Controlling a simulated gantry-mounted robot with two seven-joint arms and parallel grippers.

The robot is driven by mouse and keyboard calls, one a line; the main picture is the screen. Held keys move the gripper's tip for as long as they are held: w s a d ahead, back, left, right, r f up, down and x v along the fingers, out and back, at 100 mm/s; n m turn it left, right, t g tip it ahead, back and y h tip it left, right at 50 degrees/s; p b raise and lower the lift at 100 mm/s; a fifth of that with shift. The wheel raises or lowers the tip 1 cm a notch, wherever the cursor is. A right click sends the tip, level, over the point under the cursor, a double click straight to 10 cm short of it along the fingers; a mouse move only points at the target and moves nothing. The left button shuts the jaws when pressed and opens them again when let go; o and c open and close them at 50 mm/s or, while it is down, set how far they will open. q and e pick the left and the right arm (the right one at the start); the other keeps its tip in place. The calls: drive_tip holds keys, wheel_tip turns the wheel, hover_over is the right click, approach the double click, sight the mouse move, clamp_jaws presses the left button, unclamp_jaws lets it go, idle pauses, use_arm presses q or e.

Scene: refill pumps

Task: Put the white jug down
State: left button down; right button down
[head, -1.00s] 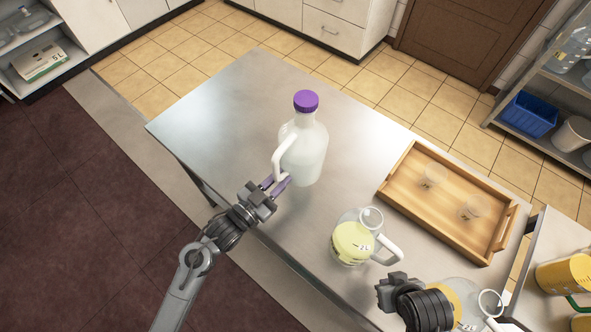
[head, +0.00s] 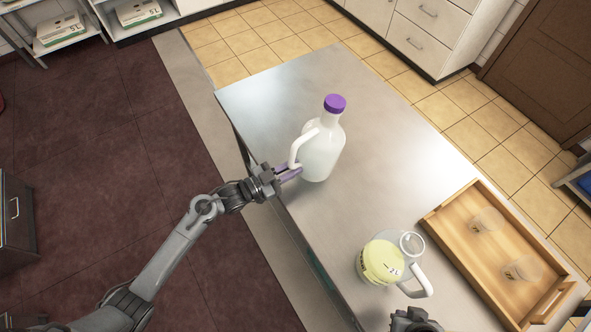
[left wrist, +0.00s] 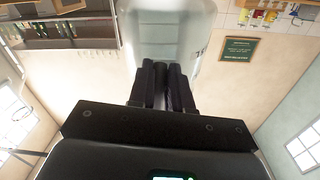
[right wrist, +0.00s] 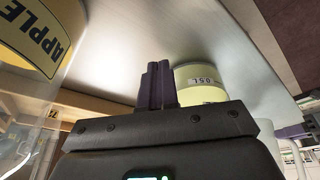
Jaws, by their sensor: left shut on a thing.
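The white jug (head: 322,152) with a purple cap (head: 335,103) stands nearly upright at the left edge of the steel table (head: 285,85). My left gripper (head: 288,174) is shut on its handle, low on the jug's left side. In the left wrist view, the translucent jug (left wrist: 170,40) is just beyond the fingers (left wrist: 163,85). I cannot tell whether the jug's base touches the tabletop. My right gripper is mostly cut off at the bottom of the head view; in the right wrist view its fingers (right wrist: 157,85) are together with nothing between them.
A pitcher of pale yellow liquid (head: 380,262) stands nearer on the table, beside my right gripper. A wooden tray (head: 450,238) with two clear cups lies to the right. A container labelled APPLE (right wrist: 30,35) is close to my right gripper. The table's far end is clear.

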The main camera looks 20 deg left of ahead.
use_arm(q)
drive_tip(key=shift+f+b, duration=0.3)
drive_tip(key=shift+f, duration=1.15)
use_arm(e)
drive_tip(key=shift+f, duration=0.35)
use_arm(q)
drive_tip(key=shift+f, duration=0.55)
use_arm(e)
drive_tip(key=shift+w+d, duration=0.1)
use_arm(q)
drive_tip(key=c, duration=1.4)
unclamp_jaws()
drive_tip(key=shift+s+f, duration=0.1)
drive_tip(key=shift+f, duration=0.2)
drive_tip(key=o, duration=0.4)
drive_tip(key=shift+r, duration=0.25)
